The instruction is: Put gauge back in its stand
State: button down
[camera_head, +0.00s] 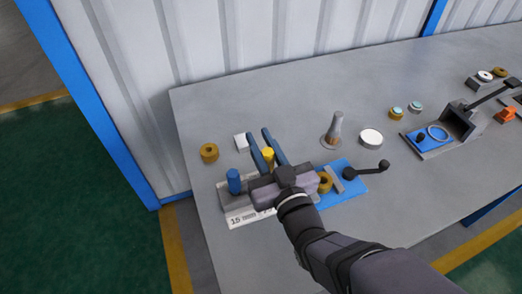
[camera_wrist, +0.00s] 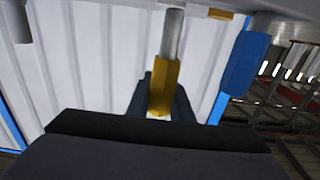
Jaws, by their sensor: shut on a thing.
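The gauge has a yellow hexagonal handle (camera_head: 268,155) and a plain steel pin (camera_wrist: 172,38). My gripper (camera_head: 265,148) is shut on the yellow handle, with one dark finger on each side, as the wrist view also shows (camera_wrist: 163,95). The steel pin points towards the table, which is at the top of the wrist view. The stand (camera_head: 225,200) is a grey block on a pale plate marked 15, left of and partly behind my gripper body. A blue-handled gauge (camera_head: 234,181) stands upright at its left. Whether the held pin touches the stand is hidden.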

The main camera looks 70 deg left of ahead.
notch_tip(320, 180, down, 3)
jog(key=shift+f, duration=0.15)
jog(key=shift+f+b, duration=0.4)
jog(key=shift+b, duration=0.1)
